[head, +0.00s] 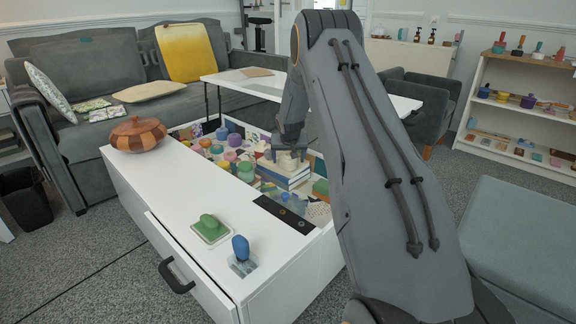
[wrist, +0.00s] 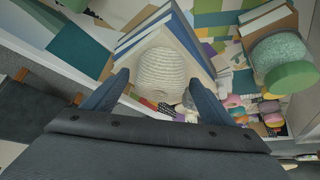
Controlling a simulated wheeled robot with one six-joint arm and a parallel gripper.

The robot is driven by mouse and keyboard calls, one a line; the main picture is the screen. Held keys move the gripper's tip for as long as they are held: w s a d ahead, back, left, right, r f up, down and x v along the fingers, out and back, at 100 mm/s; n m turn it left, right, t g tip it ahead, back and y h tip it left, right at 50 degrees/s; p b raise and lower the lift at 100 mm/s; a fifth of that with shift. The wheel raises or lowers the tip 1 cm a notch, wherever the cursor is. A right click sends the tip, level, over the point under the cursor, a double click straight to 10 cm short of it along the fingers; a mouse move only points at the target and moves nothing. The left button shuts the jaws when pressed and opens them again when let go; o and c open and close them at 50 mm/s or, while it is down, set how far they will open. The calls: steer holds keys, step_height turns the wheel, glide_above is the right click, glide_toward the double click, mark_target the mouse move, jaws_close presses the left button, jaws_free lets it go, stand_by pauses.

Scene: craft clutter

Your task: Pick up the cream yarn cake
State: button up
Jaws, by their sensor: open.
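The cream yarn cake (wrist: 160,75) is a ribbed, off-white round bundle in the middle of the wrist view. It sits on or against a pale, blue-edged book (wrist: 185,32); I cannot tell exactly which. My gripper (wrist: 160,82) is open, with one finger on each side of the yarn cake and nothing held. In the head view my gripper (head: 287,152) is low over the stack of books (head: 284,172) inside the open white chest. The yarn cake is not clearly visible there, as my gripper covers that spot.
Coloured yarn and jars (head: 227,158) crowd the chest left of my gripper. A mint and green round item (wrist: 281,58) is close at right in the wrist view. The chest's white top (head: 165,185) carries a wooden lidded bowl (head: 138,134) and two stamp-like items.

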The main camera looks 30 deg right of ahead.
steer(key=shift+w+f, duration=0.2)
steer(key=shift+f, duration=0.1)
steer(key=shift+c, duration=0.5)
steer(key=c, duration=1.1)
steer(key=shift+o, duration=0.2)
steer(key=shift+r, duration=0.15)
